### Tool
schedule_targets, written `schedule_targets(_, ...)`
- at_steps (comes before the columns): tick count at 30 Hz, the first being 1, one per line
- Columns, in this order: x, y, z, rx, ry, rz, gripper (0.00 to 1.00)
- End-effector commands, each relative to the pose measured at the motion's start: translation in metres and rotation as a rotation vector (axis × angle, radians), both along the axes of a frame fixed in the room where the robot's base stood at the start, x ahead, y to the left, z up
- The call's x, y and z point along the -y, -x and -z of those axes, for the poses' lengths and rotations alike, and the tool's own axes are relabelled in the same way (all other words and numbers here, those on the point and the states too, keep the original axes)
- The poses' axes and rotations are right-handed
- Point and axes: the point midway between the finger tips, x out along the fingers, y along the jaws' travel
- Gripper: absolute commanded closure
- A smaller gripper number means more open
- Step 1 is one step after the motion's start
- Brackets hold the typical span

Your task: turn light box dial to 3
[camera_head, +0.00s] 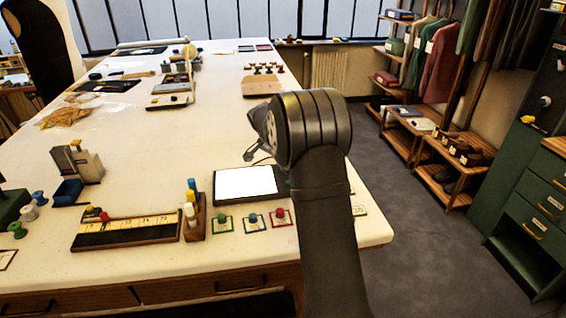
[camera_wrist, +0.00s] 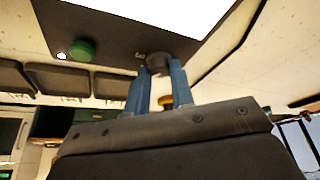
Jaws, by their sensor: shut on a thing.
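The light box (camera_head: 245,201) lies on the table with its white panel (camera_head: 247,181) bright. In the wrist view its dark frame (camera_wrist: 112,32) fills the upper part, with a round green button (camera_wrist: 82,50) and a small white spot (camera_wrist: 61,56) beside it. The dark round dial (camera_wrist: 158,59) sits on the frame near the panel's edge. My gripper (camera_wrist: 159,72) has its two blue-grey fingers at the dial and is shut on it. The dial's marks and pointer cannot be read. In the head view my arm hides the gripper and the dial.
Green, blue and red pieces on small cards (camera_head: 252,221) lie in front of the light box. A wooden holder with upright coloured pieces (camera_head: 194,225) and a ruler board (camera_head: 125,232) stand to its left. The table top (camera_head: 215,125) behind the box is largely clear.

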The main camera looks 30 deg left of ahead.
Motion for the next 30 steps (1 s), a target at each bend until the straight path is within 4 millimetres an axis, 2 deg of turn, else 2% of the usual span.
schedule_targets(21,-0.0065,-0.0024,0.0023,-0.004,0.003,0.676,1.00)
schedule_targets(30,-0.0080,-0.0042,0.0019,-0.003,0.003,0.901,1.00)
